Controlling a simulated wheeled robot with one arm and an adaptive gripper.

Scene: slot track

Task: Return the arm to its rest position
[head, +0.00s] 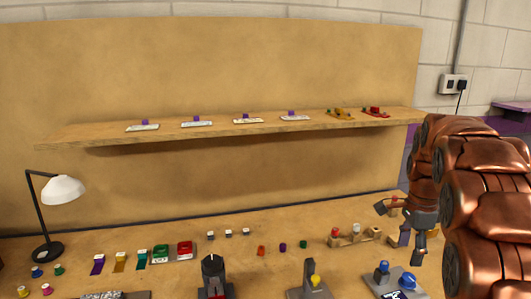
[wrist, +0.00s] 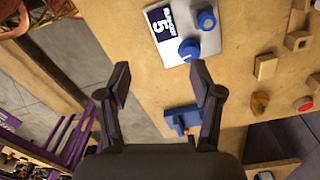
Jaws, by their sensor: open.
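My copper-coloured arm fills the right side of the head view, bent down over the right part of the workbench. My gripper (head: 399,236) hangs above the bench near its right end, fingers spread apart. In the wrist view my gripper (wrist: 160,78) is open, with nothing between its dark fingers. Bench top and the grey floor past the bench edge show behind it. A grey station with blue knobs and a label with a 5 (wrist: 190,40) lies beyond the fingertips. A blue object (wrist: 182,118) shows beside the right finger.
The bench holds wooden blocks (wrist: 265,66), a red button (wrist: 303,103), a desk lamp (head: 62,190) and several small coloured pieces. A wall shelf (head: 240,130) carries a row of small items. Purple-edged racks (wrist: 75,140) stand past the bench edge.

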